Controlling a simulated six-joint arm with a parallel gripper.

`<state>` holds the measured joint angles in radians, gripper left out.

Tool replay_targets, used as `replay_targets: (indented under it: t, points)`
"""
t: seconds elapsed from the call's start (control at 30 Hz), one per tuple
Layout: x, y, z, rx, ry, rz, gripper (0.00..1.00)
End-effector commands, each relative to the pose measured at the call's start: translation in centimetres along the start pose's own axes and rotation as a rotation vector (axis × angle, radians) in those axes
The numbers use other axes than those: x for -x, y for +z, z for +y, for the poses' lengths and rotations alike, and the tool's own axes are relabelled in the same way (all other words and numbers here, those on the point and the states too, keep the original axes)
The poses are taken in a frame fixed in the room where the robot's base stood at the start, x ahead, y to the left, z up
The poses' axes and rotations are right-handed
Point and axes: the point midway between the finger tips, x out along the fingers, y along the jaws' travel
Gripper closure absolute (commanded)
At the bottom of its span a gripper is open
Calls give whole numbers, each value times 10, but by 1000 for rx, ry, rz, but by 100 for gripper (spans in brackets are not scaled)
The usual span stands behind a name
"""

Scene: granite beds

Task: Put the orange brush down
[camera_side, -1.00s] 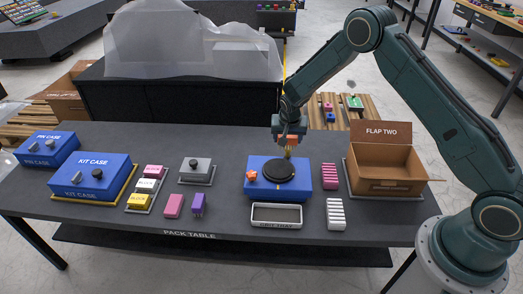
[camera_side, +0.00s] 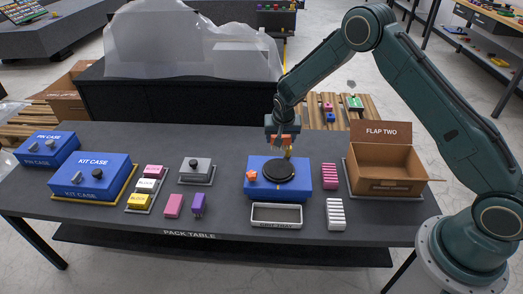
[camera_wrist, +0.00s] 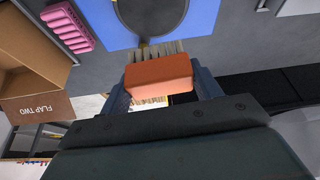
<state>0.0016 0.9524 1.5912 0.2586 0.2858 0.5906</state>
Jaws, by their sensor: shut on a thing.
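The orange brush (camera_wrist: 158,78) is between the fingers of my gripper (camera_wrist: 163,92) in the wrist view, its pale bristles pointing away from the palm. My gripper is shut on it. In the side view my gripper (camera_side: 282,138) holds the brush above the back edge of the blue box with the round black disc (camera_side: 279,172). The brush is small and partly hidden there; I cannot tell whether its bristles touch anything.
A small orange piece (camera_side: 251,175) sits left of the disc. The grit tray (camera_side: 276,215) lies in front. Pink (camera_side: 332,177) and white (camera_side: 336,214) ribbed blocks and the open FLAP TWO carton (camera_side: 384,168) stand to the right. The table between the grey lidded box (camera_side: 195,168) and the blue box is clear.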

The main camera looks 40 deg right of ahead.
Motion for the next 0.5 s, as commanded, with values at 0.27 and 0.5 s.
replay_targets:
  t: [0.27,0.5]
  points:
    - [24,34,-74,231,-98,-3,58]
    - [52,78,-141,465,-193,0,58]
